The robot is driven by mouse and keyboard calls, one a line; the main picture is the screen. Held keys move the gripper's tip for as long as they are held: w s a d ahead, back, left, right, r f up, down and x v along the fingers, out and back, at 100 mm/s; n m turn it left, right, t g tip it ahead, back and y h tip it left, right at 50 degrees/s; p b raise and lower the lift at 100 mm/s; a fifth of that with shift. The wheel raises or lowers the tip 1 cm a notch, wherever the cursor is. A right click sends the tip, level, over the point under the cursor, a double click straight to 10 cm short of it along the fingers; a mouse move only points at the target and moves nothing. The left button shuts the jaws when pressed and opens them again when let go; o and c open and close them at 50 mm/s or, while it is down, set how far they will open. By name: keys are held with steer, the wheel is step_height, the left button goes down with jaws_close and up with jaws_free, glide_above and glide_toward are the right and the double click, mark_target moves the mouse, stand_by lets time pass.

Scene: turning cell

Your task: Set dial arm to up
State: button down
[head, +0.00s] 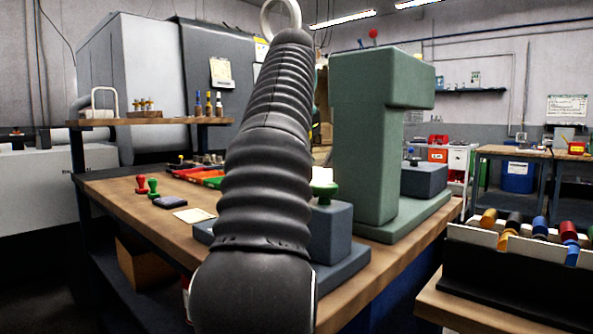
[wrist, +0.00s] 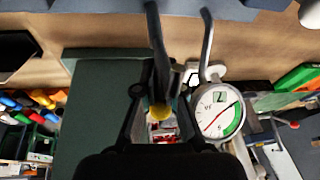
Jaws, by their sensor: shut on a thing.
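The dial gauge (wrist: 218,112), with a round white face, a green band and a red needle, sits just right of my gripper in the wrist view. A grey bent bar (wrist: 207,45) runs upward in the picture from beside it. My gripper (wrist: 161,85) is shut on a thin dark bar, probably the dial arm (wrist: 155,35). A yellow ball (wrist: 160,111) shows between the finger links; I cannot tell what it belongs to. My fingers hide part of the grip. In the head view my arm hides the gripper and the gauge.
The green machine column (head: 365,140) stands on the wooden bench (head: 160,208), close beside my arm. A rack of coloured rolls (head: 515,265) is at the right.

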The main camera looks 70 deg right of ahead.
steer(key=shift+r, duration=0.25)
steer(key=c, duration=1.3)
jaws_free()
steer(key=shift+d+f, duration=0.1)
steer(key=shift+o, duration=0.2)
steer(key=shift+v, duration=1.5)
steer(key=s+a, duration=0.2)
steer(key=a, duration=1)
